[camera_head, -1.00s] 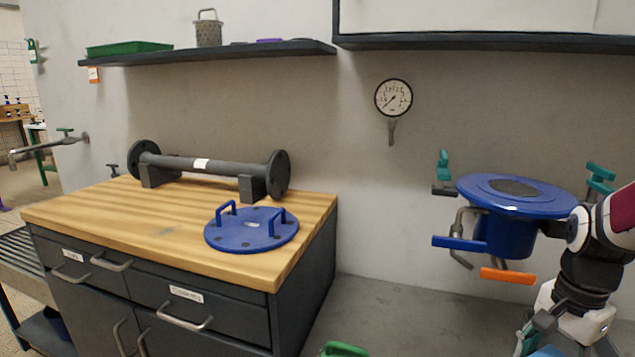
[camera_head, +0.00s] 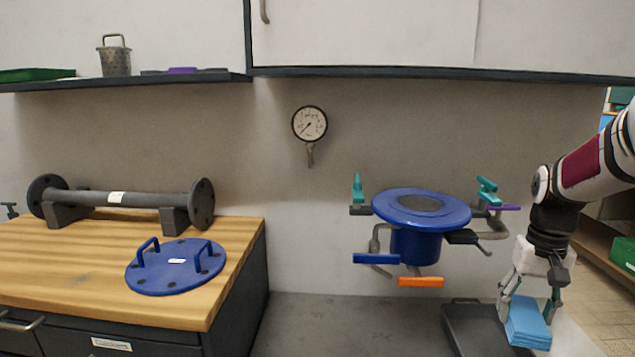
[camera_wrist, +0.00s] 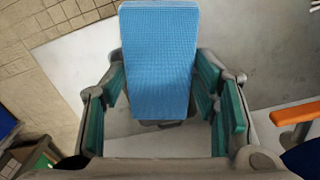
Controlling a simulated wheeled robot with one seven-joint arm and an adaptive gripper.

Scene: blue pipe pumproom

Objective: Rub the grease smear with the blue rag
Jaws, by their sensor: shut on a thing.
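The blue rag (camera_head: 528,322) is a light blue folded cloth held in my gripper (camera_head: 528,308) at the lower right of the head view. In the wrist view the rag (camera_wrist: 160,55) lies between the teal-padded fingers of my gripper (camera_wrist: 160,98), which are shut on it. The blue round flange (camera_head: 455,214) stands left of my gripper, apart from it and higher up. A dark grey oval patch (camera_head: 420,204) lies on its top; it may be the grease smear, but I cannot tell for sure.
Teal, blue and orange (camera_head: 421,282) handles stick out around the flange. A dark flat tray (camera_head: 470,325) lies below, beside my gripper. A wooden bench (camera_head: 60,275) with a blue handled disc (camera_head: 175,275) and a grey pipe (camera_head: 135,199) is at left. A gauge (camera_head: 309,123) hangs on the wall.

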